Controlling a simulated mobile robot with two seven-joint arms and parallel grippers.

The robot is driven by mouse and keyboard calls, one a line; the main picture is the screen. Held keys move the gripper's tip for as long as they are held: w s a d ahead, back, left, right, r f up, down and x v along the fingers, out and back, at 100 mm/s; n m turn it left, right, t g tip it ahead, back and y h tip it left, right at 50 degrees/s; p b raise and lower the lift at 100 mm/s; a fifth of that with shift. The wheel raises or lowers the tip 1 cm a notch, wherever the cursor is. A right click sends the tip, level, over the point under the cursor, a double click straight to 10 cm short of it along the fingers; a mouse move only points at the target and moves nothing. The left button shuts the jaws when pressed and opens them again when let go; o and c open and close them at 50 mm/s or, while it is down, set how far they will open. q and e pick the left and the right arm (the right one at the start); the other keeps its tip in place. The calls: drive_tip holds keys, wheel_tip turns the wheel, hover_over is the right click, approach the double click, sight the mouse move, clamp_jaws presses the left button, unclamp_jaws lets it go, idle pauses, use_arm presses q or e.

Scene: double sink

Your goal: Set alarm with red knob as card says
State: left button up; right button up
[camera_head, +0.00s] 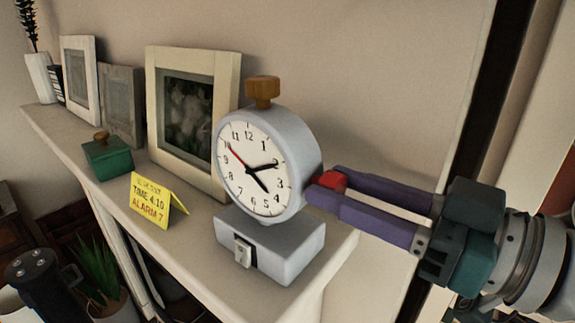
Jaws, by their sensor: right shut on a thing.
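A grey round alarm clock (268,160) stands on a grey base on the mantel shelf. Its black hands point near 4 and 2, and its red hand points near 10. A red knob (332,181) is at the clock's right side. My right gripper (328,188) is shut on the knob, with its purple fingers reaching in from the right; they hide part of the knob. My left gripper is not in view.
A wooden button (262,90) tops the clock, and a switch (243,252) is on the front of its base. A green box (108,158) and several picture frames (150,100) stand along the shelf (205,275). A plant (98,272) is below at the left.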

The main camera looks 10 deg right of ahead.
clamp_jaws()
drive_tip(key=shift+n, duration=0.4)
drive_tip(key=n, duration=0.2)
drive_tip(key=shift+a+n, duration=0.1)
drive_tip(key=shift+n, duration=0.3)
drive_tip(key=n, duration=0.3)
drive_tip(key=shift+s+n+b, duration=0.1)
drive_tip(key=shift+n+b, duration=0.2)
drive_tip(key=shift+b, duration=0.1)
drive_tip(key=shift+f+n+b, duration=0.15)
drive_tip(key=shift+n+b, duration=1.05)
drive_tip(key=shift+n, duration=4.1)
